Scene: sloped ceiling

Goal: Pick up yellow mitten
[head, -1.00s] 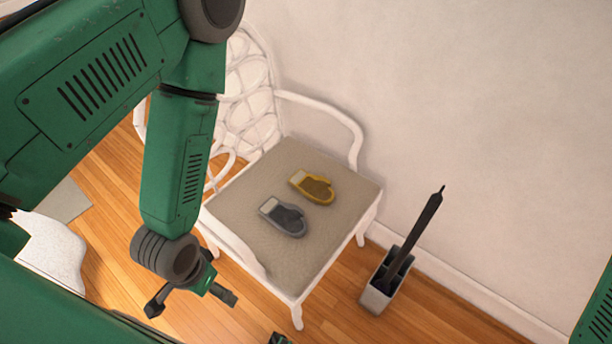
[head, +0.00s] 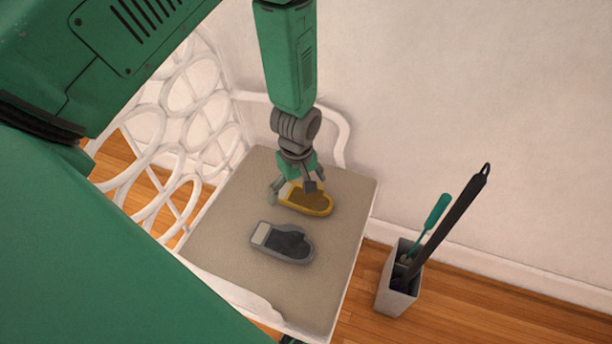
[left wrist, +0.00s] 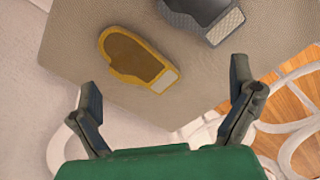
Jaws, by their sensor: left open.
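The yellow mitten (head: 318,203) lies flat on the beige seat of a white chair, with a brown palm and a pale cuff. My left gripper (head: 296,190) is over its cuff end in the head view, and hides part of it. In the left wrist view the yellow mitten (left wrist: 130,54) lies beyond my open left fingers (left wrist: 166,100), nearer the left one, with nothing between the fingers. A grey mitten (head: 284,243) lies beside it on the seat, and also shows in the left wrist view (left wrist: 203,12).
The white chair has a looped back (head: 165,125) and armrests near my arm. The seat (head: 225,222) is bare around the mittens. A grey holder (head: 394,292) with long-handled tools stands on the wooden floor at right, by the wall.

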